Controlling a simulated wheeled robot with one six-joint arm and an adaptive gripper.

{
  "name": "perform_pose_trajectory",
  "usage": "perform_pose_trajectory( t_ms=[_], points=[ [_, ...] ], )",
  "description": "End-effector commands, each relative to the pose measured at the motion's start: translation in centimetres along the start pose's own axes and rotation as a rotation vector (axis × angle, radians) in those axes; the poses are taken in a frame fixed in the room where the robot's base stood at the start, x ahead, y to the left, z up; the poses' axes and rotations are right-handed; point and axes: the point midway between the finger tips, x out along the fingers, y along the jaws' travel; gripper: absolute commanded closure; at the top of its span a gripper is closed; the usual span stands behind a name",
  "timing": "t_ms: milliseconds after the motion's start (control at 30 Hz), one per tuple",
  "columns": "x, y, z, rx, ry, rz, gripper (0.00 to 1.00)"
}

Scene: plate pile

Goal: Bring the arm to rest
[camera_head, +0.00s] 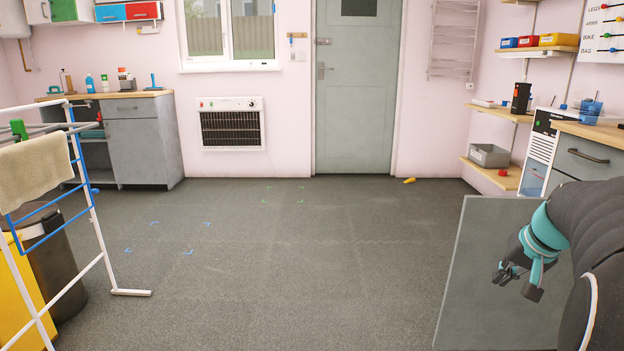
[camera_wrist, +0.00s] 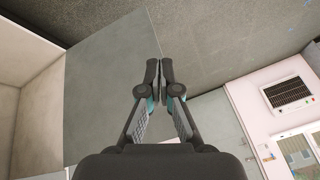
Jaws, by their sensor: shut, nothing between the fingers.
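My gripper (camera_head: 507,272) is at the right of the head view, on my dark arm with teal joints. It hangs in front of a flat grey panel (camera_head: 478,240). In the wrist view my gripper (camera_wrist: 159,72) points away from the camera, with its two fingers together and nothing between them. The grey panel (camera_wrist: 100,90) fills much of the left of that view. I cannot tell how far the fingers are from the panel. No plates show in either view.
A white drying rack (camera_head: 98,215) with a towel (camera_head: 33,172) stands at the left, beside a dark bin (camera_head: 58,265). A grey cabinet (camera_head: 143,145), a wall heater (camera_head: 230,125) and a door (camera_head: 356,100) are at the back. The middle floor is clear.

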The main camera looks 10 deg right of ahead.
Motion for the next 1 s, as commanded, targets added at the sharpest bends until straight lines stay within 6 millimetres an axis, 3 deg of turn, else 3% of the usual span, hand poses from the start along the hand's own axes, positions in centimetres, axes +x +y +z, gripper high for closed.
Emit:
perform_pose_trajectory(
  t_ms=[100,300,600,767,1000],
  points=[
    [-0.5,-3.2,5.1,-0.005,-0.048,0.039,1.0],
    [-1.6,-7.4,13.7,-0.069,-0.091,0.098,1.0],
    [-3.7,-11.4,24.3,-0.331,-0.072,0.106,1.0],
    [-5.3,-13.6,27.4,-0.465,-0.025,0.05,1.0],
    [-6.8,-15.5,28.1,-0.547,0.016,-0.005,1.0]
  ],
)
